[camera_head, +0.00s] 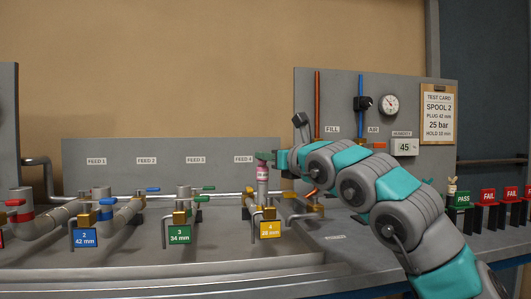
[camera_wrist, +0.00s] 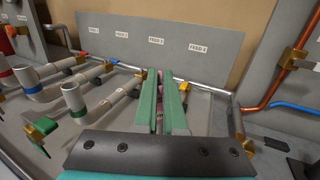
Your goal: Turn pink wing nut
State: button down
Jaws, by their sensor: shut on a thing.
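A pink piece (camera_head: 262,167), which I take to be the pink wing nut, shows at the top of an upright grey plug near the FEED 4 label. My gripper (camera_head: 265,157) reaches in from the right and its green fingers are shut on the top of it. In the wrist view the two long green fingers of my gripper (camera_wrist: 167,84) point away, with a sliver of pink (camera_wrist: 160,77) between them. The fingers hide most of the wing nut, so its wings and angle cannot be made out.
A yellow tag marked 4 (camera_head: 270,230) hangs in front of the plug. To the left are pipe stubs with a green tag (camera_head: 180,235) and a blue tag (camera_head: 85,239). A backboard with a gauge (camera_head: 389,104) stands behind my arm. Orange and blue pipes (camera_wrist: 292,104) run at the right.

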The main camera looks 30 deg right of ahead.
jog(key=shift+w+d+n+g+y, duration=0.15)
jog(key=shift+n+g+y, duration=0.6)
jog(key=shift+n+y, duration=1)
jog(key=shift+w+d+n+g+y, duration=0.15)
jog(key=shift+n+g+y, duration=0.75)
jog(key=shift+y, duration=1.45)
jog(key=shift+d+n+g+y, duration=0.1)
jog(key=shift+n+g+y, duration=0.85)
jog(key=shift+n+y, duration=0.4)
jog(key=shift+w+d+f+n+g+y, duration=0.1)
jog(key=shift+d+f+n+g+y, duration=0.05)
jog(key=shift+n+g+y, duration=1.2)
jog(key=shift+m, duration=0.25)
jog(key=c, duration=1)
grip_release()
jog(key=shift+d, duration=0.15)
